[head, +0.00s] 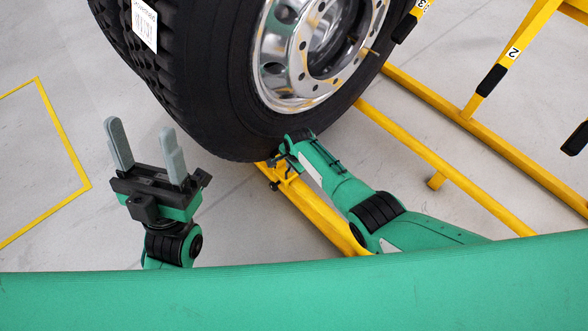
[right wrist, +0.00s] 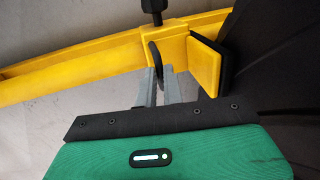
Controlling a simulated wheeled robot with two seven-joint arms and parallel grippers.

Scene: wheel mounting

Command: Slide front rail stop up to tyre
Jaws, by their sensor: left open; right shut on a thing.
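The tyre (head: 205,85), black with a silver wheel rim, stands over the yellow rail (head: 318,212). The front rail stop (head: 287,176) is a yellow sleeve on this rail just below the tyre. In the right wrist view the stop (right wrist: 172,47) has a black knob and an angled plate with a black pad (right wrist: 226,65). The pad lies right beside the dark tyre (right wrist: 278,70); I cannot tell whether they touch. My right gripper (right wrist: 164,78) is shut on the stop's dark handle, partly hidden between the fingers. My left gripper (head: 145,145) is open and empty, left of the rail.
Yellow frame bars (head: 450,175) run to the right of the tyre. Upright yellow posts with black grips and number labels (head: 513,53) stand at the upper right. A yellow floor outline (head: 62,130) lies at the left. The floor around my left gripper is clear.

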